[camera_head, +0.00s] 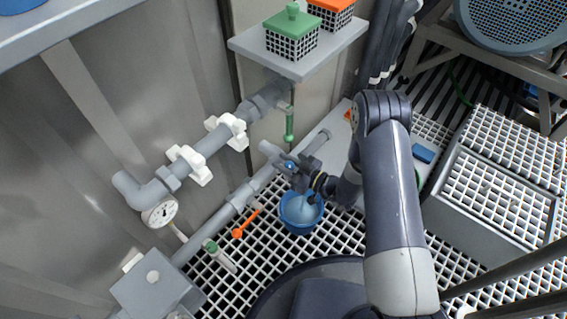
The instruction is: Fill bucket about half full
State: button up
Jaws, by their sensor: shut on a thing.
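The blue bucket (301,222) stands on the white floor grating below a grey pipe end. Its inside shows a pale blue-white area that looks like water, with a light streak near the top; the level cannot be read. My gripper (288,166) is just above and behind the bucket, at a small valve on the grey pipe. It appears shut on the valve's handle, which is mostly hidden by the fingers. My arm comes in from the lower right and covers the area right of the bucket.
A grey pipe (237,202) with an orange-handled valve (240,232) and a green-handled valve (211,246) runs left of the bucket. A gauge (160,212) hangs at left. A shelf (305,62) holds green (291,32) and orange crates. A grated step (497,195) stands right.

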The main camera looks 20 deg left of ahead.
jog(key=m+t+h, duration=0.1)
jog(key=m+t, duration=0.1)
jog(key=t, duration=0.1)
jog(key=m+t+h, duration=0.2)
jog(key=t, duration=0.1)
jog(key=shift+w+d, duration=0.1)
jog(key=shift+w, duration=0.1)
jog(key=shift+w+d+m+t+h, duration=0.15)
jog(key=shift+m+t+h, duration=0.8)
jog(key=shift+h, duration=0.1)
jog(key=shift+w+d+m+t+h, duration=0.15)
jog(key=shift+m+t+h, duration=0.8)
jog(key=shift+h, duration=0.1)
jog(key=o, duration=1)
jog(key=p+v, duration=0.3)
jog(key=v, duration=0.7)
jog(key=shift+s+d, duration=0.2)
jog(key=shift+s, duration=0.15)
